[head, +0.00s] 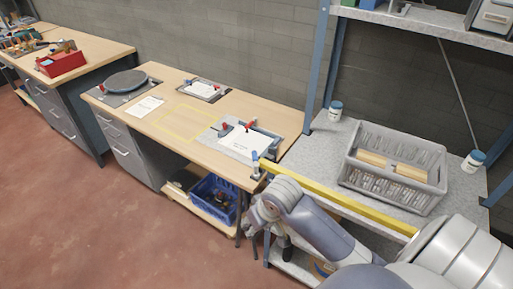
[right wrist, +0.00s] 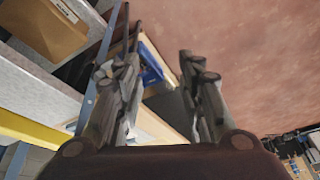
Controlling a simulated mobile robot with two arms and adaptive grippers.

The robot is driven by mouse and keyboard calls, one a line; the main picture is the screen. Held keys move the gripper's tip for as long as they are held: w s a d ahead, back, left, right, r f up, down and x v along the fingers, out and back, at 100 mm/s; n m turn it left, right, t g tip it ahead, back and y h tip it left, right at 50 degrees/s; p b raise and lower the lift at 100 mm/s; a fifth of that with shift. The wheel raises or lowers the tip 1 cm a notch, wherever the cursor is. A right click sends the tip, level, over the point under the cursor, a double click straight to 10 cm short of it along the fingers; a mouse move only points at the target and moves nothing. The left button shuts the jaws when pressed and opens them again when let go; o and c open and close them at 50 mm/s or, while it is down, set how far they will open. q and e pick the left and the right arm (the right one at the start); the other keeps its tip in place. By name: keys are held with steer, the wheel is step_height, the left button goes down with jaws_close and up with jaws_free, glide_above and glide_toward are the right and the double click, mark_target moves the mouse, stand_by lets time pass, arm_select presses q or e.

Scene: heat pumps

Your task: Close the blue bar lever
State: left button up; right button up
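A fixture with red-handled clamps (head: 222,126) and a blue-grey bar (head: 266,131) sits at the right end of the wooden workbench, around a white sheet (head: 245,143). A small upright blue-tipped piece (head: 255,158) stands at the bench's front right corner, by the yellow bar's end. I cannot tell which of these blue parts is the lever, or its exact position. My right gripper (head: 256,226) is low in front of that corner, apart from the fixture. In the right wrist view its fingers (right wrist: 160,85) are spread with nothing between them. My left gripper is not in view.
A blue bin (head: 212,199) sits under the bench. A blue-grey upright (head: 317,65) rises beside it. The red floor at left is clear.

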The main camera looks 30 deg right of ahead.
steer(key=w+d+r+m, duration=0.3)
steer(key=w+d+r, duration=0.4)
steer(key=w+r, duration=0.25)
steer(key=m+t, duration=0.1)
steer(key=m, duration=0.1)
glide_toward(255, 156)
steer(key=shift+h, duration=0.3)
steer(key=p+x, duration=0.3)
steer(key=x, duration=0.5)
steer(key=shift+w+a+f, duration=0.15)
jaws_close()
